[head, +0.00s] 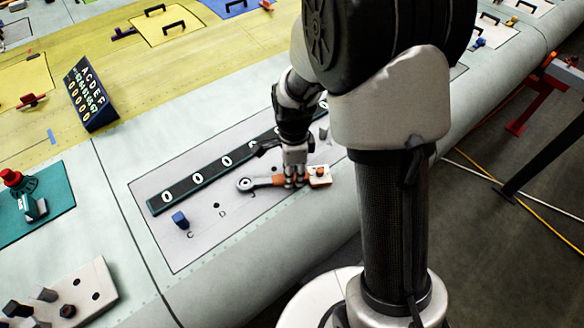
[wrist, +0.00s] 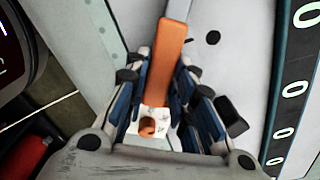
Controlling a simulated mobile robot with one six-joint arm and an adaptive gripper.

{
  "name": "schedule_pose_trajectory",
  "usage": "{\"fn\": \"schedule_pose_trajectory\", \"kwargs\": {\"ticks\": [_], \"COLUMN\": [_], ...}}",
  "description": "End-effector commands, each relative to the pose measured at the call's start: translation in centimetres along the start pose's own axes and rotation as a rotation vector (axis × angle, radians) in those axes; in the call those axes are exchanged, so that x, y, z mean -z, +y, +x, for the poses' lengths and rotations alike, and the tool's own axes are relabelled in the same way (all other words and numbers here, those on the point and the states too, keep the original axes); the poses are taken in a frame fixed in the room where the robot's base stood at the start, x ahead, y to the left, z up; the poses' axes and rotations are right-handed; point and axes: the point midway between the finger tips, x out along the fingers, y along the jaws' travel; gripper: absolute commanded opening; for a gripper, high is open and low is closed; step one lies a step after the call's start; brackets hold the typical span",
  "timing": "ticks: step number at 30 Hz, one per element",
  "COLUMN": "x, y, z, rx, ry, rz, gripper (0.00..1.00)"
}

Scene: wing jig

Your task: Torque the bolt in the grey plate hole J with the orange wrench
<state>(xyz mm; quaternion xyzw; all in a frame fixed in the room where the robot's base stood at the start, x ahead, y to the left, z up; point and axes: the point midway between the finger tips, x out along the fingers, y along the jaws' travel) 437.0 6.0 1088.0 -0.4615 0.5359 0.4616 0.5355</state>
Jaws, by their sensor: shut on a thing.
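The orange wrench (head: 268,182) lies low over the grey plate (head: 165,192) in the head view, its grey ring end at the left. My gripper (head: 294,180) is shut on its orange handle, which runs up between the fingers in the wrist view (wrist: 168,65). A white block with an orange part (head: 319,176) shows just right of the fingers; in the wrist view it sits between them (wrist: 152,123). I cannot tell whether it belongs to the wrench.
A dark strip with white ovals (head: 196,178) lies along the plate behind the wrench. A blue piece (head: 180,219) stands near the letter C. A dark lettered board (head: 90,95) stands on the yellow area. A white block with holes (head: 82,292) is at the lower left.

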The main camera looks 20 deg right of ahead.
Motion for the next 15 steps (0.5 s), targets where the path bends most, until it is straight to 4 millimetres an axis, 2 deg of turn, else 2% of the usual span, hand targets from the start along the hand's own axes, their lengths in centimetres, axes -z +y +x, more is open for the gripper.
{"fn": "schedule_pose_trajectory", "kwargs": {"ticks": [15], "x": [-0.06], "y": [0.72], "z": [0.05], "rx": [0.001], "ry": [0.0], "rz": [0.055], "gripper": [0.0]}}
